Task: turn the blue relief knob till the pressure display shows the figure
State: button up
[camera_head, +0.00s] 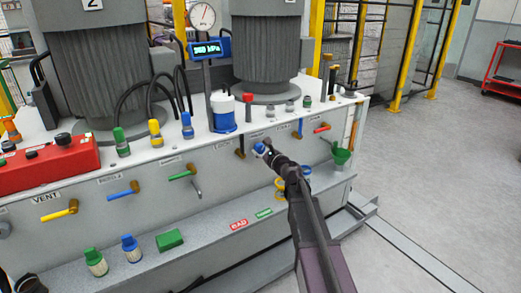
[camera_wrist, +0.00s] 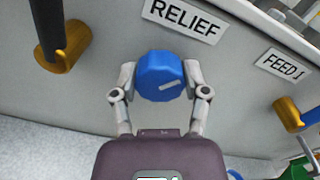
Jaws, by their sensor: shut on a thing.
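The blue relief knob (camera_wrist: 160,76) is on the front panel, just under the RELIEF label (camera_wrist: 184,16). A pale mark shows on its face, tilted up to the right. My gripper (camera_wrist: 160,80) is shut on the knob, one finger on each side. In the head view the knob (camera_head: 259,149) is mostly hidden behind my gripper (camera_head: 266,153). The blue pressure display (camera_head: 208,48) stands on a post at the back, under a round dial gauge (camera_head: 202,16); its digits are too small to read surely, with kPa after them.
A black-handled brass valve (camera_wrist: 62,60) is left of the knob, and the FEED 1 label (camera_wrist: 283,66) with another brass valve (camera_wrist: 290,114) is right. A green funnel (camera_head: 341,155) is at the panel's right end. A ledge with bottles (camera_head: 132,248) runs below.

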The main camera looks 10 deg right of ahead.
jog(key=o, duration=1.1)
jog(key=shift+o, duration=0.2)
jog(key=shift+s, duration=0.15)
jog(key=v, duration=1.1)
jog(key=shift+s, duration=0.3)
jog(key=shift+d, duration=0.1)
